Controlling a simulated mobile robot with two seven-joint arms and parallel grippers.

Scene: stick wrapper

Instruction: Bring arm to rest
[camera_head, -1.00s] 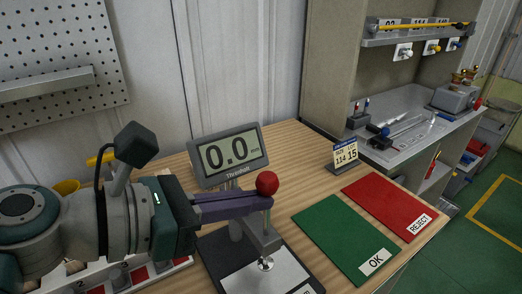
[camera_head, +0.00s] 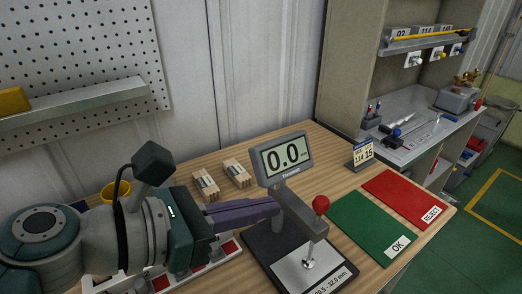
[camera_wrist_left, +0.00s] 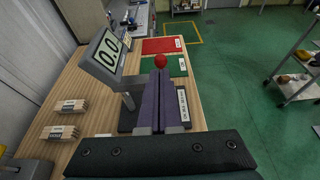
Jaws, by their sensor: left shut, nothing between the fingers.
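My left gripper (camera_head: 272,207) comes in from the left in the head view, its purple fingers shut with nothing between them. In the left wrist view the shut fingers (camera_wrist_left: 160,80) point away toward the red knob. The fingertips are close to the post of the thickness gauge (camera_head: 286,162), whose display reads 0.0; I cannot tell whether they touch it. The gauge's red knob (camera_head: 321,204) stands right of the fingers. My right gripper is not in view.
A green OK mat (camera_head: 360,225) and a red REJECT mat (camera_head: 400,195) lie empty to the right. Two wooden stick bundles (camera_head: 238,174) lie behind the gripper. A red and white tray (camera_head: 228,247) is partly hidden below my arm. A small size sign (camera_head: 361,153) stands behind the mats.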

